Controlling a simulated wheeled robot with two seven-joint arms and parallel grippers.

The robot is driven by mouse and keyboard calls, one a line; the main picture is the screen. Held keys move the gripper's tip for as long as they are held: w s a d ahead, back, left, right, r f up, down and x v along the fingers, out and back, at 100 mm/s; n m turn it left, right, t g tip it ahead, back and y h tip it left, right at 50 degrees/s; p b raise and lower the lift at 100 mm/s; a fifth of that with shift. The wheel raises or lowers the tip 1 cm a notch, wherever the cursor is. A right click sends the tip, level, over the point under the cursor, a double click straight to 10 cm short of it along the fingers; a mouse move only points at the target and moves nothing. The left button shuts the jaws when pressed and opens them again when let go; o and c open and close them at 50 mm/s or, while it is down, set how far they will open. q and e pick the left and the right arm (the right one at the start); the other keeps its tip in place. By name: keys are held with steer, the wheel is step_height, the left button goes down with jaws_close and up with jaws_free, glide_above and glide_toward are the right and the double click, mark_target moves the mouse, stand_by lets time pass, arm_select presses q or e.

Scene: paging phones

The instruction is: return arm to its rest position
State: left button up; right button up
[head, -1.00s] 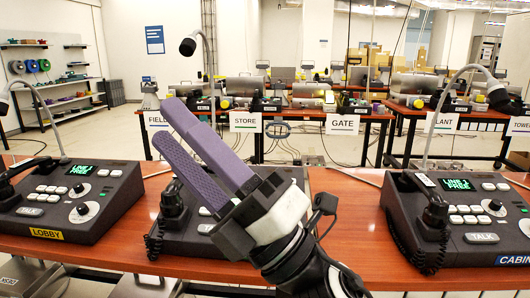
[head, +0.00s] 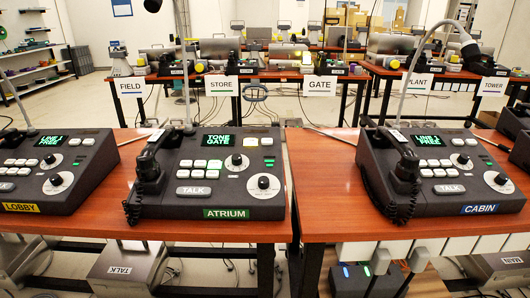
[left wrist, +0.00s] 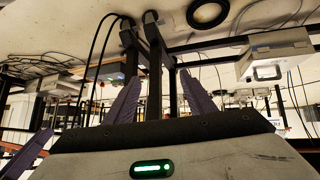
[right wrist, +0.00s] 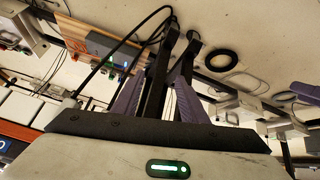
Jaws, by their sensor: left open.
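Neither arm shows in the head view. In the left wrist view my left gripper (left wrist: 160,76) has its two purple fingers apart, with no object held between them. In the right wrist view my right gripper (right wrist: 160,74) also has its purple fingers apart and empty. Both wrist views look past the fingers at dark posts, cables and the pale floor. In the head view the ATRIUM phone (head: 225,190) shows "TONE GATE", with a green-lit button and its handset (head: 148,168) at the left side of the console.
The LOBBY phone (head: 50,170) stands left and the CABIN phone (head: 450,185) right, both showing "LINE FREE". They stand on wooden desks (head: 312,200) with a narrow gap between. Rear desks carry the FIELD, STORE, GATE, PLANT and TOWER signs.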

steer(key=s+d+f+m+g, duration=0.1)
steer(key=s+d+f+g, duration=0.15)
steer(key=s, duration=0.65)
arm_select(q)
step_height(320, 180, up, 7)
steer(key=p, duration=1.1)
steer(key=shift+a+r+y, duration=0.2)
steer(key=shift+a+y, duration=0.1)
steer(key=shift+a, duration=0.05)
arm_select(e)
steer(key=w+a+t+y, duration=0.2)
steer(key=w+a+t, duration=0.2)
steer(key=a, duration=0.3)
steer(key=shift+w+f, duration=0.15)
steer(key=shift+w, duration=0.05)
arm_select(q)
steer(key=shift+s+f, duration=0.1)
steer(key=shift+s, duration=0.15)
